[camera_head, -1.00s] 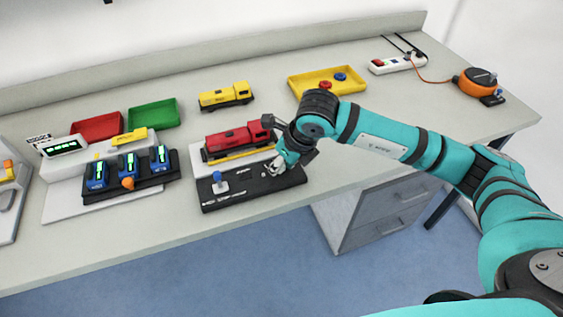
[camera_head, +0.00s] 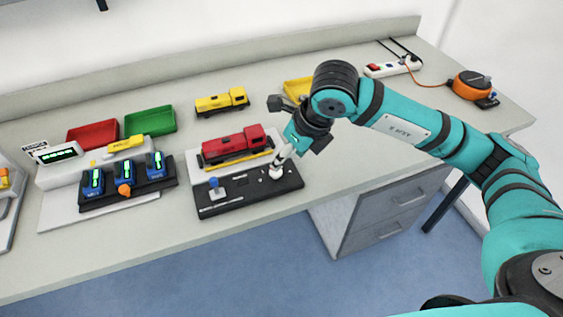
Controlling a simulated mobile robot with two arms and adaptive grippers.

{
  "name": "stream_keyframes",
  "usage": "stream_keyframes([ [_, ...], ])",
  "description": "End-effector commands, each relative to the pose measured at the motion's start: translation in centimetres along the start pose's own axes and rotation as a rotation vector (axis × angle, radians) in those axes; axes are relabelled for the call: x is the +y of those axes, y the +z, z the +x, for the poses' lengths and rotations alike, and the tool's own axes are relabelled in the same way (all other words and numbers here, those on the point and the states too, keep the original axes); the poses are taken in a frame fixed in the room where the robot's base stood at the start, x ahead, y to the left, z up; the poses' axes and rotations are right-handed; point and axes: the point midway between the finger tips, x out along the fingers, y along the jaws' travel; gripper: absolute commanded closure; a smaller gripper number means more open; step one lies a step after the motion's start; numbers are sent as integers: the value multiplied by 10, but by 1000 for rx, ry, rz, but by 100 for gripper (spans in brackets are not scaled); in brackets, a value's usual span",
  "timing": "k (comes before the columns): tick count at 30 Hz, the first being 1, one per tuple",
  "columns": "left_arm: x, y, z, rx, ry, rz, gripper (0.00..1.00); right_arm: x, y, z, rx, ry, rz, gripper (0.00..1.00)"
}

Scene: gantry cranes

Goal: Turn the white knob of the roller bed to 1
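The roller bed (camera_head: 192,166) is a light base with a red locomotive (camera_head: 236,145) on it. Its black control panel (camera_head: 240,199) runs along the front. A white knob (camera_head: 276,173) sits near the panel's right end, and a blue-topped lever (camera_head: 214,183) stands at the left end. My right gripper (camera_head: 282,160) points down at the white knob from above and behind. Its fingertips look close to the knob; contact and finger opening are too small to tell. The knob's setting cannot be read. My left gripper is out of view.
A rack of blue devices (camera_head: 126,171) stands to the left, with red (camera_head: 93,134) and green (camera_head: 150,121) trays behind. A yellow locomotive (camera_head: 222,102) stands behind the roller bed. My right arm partly covers a yellow tray (camera_head: 298,89). A power strip (camera_head: 393,69) lies at the back right.

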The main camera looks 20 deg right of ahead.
Motion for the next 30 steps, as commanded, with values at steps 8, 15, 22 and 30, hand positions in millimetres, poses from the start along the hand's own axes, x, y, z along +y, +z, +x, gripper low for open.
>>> stream_keyframes([
  [8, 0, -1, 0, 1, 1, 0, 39, 0, 0, -38, -1, -1, 0, 47],
  [15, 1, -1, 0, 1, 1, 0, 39, 0, 0, -42, 0, -1, 1, 47],
  [22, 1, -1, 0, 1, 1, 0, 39, 0, 0, -42, 0, 0, 0, 47],
  [30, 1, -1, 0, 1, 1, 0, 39, 40, 3, -33, -38, 157, -25, 47],
])
